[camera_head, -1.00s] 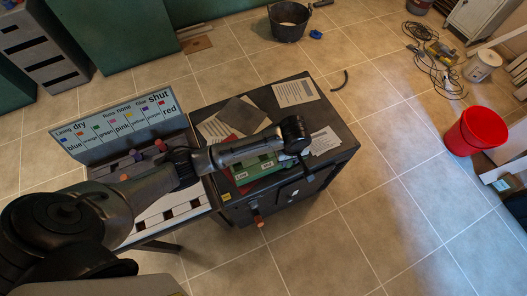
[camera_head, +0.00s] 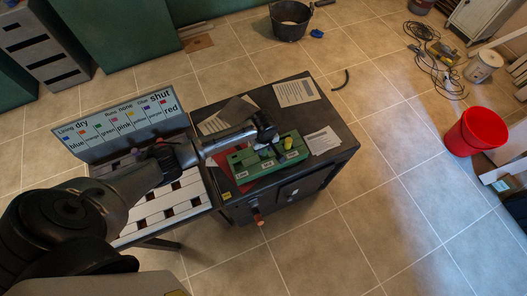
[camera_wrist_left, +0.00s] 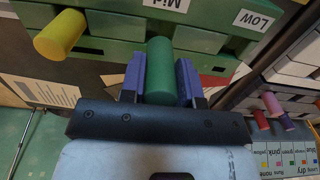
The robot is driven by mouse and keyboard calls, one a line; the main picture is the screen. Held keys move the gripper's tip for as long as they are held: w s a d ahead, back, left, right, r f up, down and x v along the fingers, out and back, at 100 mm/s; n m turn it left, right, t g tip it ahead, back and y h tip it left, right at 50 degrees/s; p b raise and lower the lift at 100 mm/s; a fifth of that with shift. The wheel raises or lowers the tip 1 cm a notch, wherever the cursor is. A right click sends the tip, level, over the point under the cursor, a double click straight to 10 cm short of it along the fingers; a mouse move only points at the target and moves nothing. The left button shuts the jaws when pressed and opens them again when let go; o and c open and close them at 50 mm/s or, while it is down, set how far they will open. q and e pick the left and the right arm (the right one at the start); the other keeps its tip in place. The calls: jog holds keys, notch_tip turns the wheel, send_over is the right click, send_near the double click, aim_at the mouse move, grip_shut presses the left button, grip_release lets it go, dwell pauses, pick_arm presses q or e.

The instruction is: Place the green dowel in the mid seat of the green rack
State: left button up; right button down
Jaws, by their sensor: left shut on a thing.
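The green rack (camera_head: 247,178) lies on the dark cabinet top in the head view, with several white labels along its front. In the left wrist view the rack (camera_wrist_left: 112,25) fills the top, with the Mid and Low labels readable. A yellow dowel (camera_wrist_left: 60,35) stands in the seat at its left end; it also shows in the head view (camera_head: 288,143). My left gripper (camera_wrist_left: 160,82) is shut on the green dowel (camera_wrist_left: 160,68), its fingers on either side. The dowel is near the Mid label; I cannot tell whether its end is in the seat. My right gripper is not in view.
Paper sheets (camera_head: 296,92) and a red sheet lie on the cabinet (camera_head: 335,125) around the rack. A grey board with colour names (camera_head: 120,132) stands at the left behind a white slotted rack (camera_head: 160,212). A red bucket (camera_head: 474,132) stands on the floor at right.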

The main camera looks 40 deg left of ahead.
aim_at(264, 152)
pick_arm(q)
jog(key=shift+a+f, duration=0.15)
jog(key=shift+f, duration=0.3)
jog(key=shift+f+b, duration=0.4)
jog(key=shift+f, duration=1.25)
jog(key=shift+f, duration=0.15)
jog(key=o, duration=0.9)
